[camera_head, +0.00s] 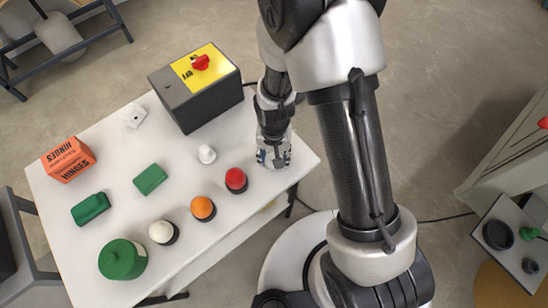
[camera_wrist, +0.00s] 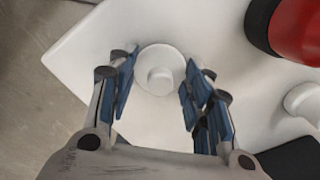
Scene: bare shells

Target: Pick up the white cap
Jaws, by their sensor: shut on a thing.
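The white cap (camera_wrist: 160,72), round with a small raised knob in its middle, is between my fingers in the wrist view. My gripper (camera_wrist: 158,88) is shut on it, with blue-lined fingers on both sides of its rim. In the head view my gripper (camera_head: 273,160) points down at the right corner of the white table (camera_head: 110,185) and hides the cap. I cannot tell whether the cap touches the tabletop.
A red-topped button (camera_head: 236,178) and a small white knobbed piece (camera_head: 207,154) stand left of my gripper. A dark box (camera_head: 197,88) with a yellow top is behind. Orange (camera_head: 203,207) and white (camera_head: 161,231) round-topped pieces, green blocks (camera_head: 150,179) and an orange box (camera_head: 68,159) stand farther left.

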